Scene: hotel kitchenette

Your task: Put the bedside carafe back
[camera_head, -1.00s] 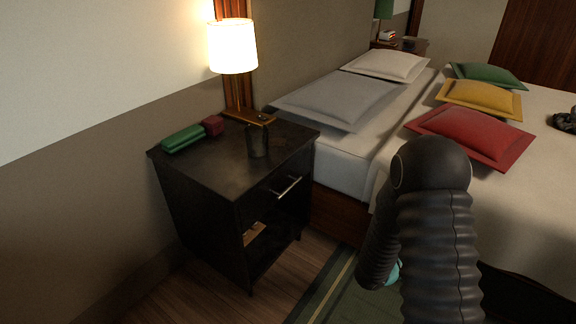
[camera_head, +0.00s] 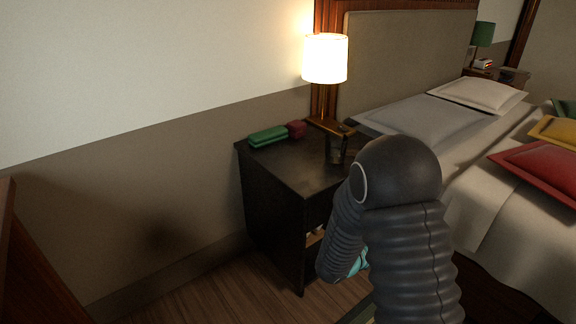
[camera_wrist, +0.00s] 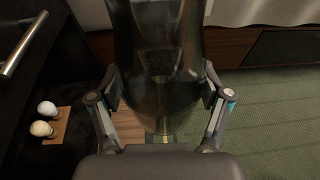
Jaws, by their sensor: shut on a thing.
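My gripper (camera_wrist: 160,88) is shut on a dark, see-through glass carafe (camera_wrist: 158,45), with one finger on each side of it. The carafe's upper part runs out of the wrist view. In the head view my arm hides the carafe, and only a bit of teal on my gripper (camera_head: 358,263) shows, in front of the nightstand. The dark nightstand (camera_head: 285,172) stands against the wall; its right side is behind my arm. A dark tumbler (camera_head: 336,150) stands on its top.
A green case (camera_head: 268,136), a small dark red box (camera_head: 297,130) and a lit lamp (camera_head: 325,60) are on the nightstand. The wrist view shows its drawer handle (camera_wrist: 22,44) and two pale round things (camera_wrist: 45,118) below. The bed (camera_head: 490,215) is at right. The nightstand's front left top is clear.

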